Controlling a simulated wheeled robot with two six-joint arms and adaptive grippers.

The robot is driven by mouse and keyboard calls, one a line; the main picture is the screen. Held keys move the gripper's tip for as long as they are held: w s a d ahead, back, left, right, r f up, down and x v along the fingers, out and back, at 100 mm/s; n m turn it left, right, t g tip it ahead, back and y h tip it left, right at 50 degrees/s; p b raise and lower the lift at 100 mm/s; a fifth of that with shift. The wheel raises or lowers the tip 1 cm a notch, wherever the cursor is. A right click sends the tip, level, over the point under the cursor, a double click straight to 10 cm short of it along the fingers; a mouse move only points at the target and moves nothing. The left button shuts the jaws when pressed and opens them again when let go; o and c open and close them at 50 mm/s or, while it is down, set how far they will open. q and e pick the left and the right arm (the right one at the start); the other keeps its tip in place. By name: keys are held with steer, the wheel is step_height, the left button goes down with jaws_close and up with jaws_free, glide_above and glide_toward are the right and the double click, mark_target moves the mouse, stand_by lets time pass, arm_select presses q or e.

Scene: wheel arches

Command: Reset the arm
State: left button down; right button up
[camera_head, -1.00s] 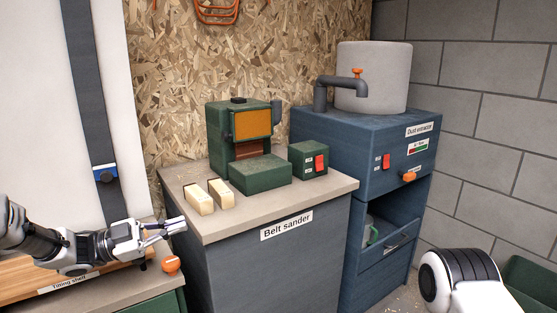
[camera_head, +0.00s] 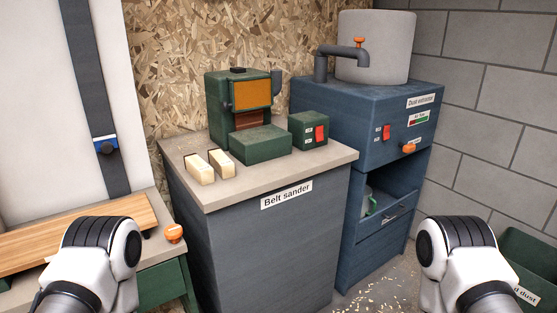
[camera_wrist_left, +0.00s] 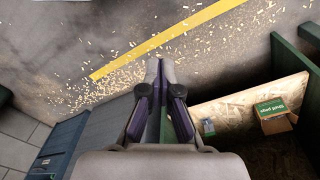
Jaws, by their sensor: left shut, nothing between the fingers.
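My left gripper (camera_wrist_left: 160,88) shows in the left wrist view with its fingers together and nothing between them. It points down over a floor strewn with wood chips. In the head view only a white and black link of my left arm shows at the lower left, and its gripper is out of the picture. A matching link of my right arm shows at the lower right, and the right gripper is hidden from both views.
The belt sander (camera_head: 247,108) stands on a grey-topped cabinet (camera_head: 270,250) with two pale wood blocks (camera_head: 210,167) on it. The blue dust extractor (camera_head: 370,135) is behind right. A wooden board (camera_head: 75,232) and orange knob (camera_head: 173,232) are at left. A green bin (camera_head: 525,250) is at right.

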arm_select(q)
step_height(320, 180, up, 15)
steer(key=s+p, duration=0.1)
steer(key=p, duration=1.4)
steer(key=shift+s+a+r+g+y, duration=0.2)
steer(key=shift+a+g+y, duration=0.1)
steer(key=shift+a+g, duration=0.15)
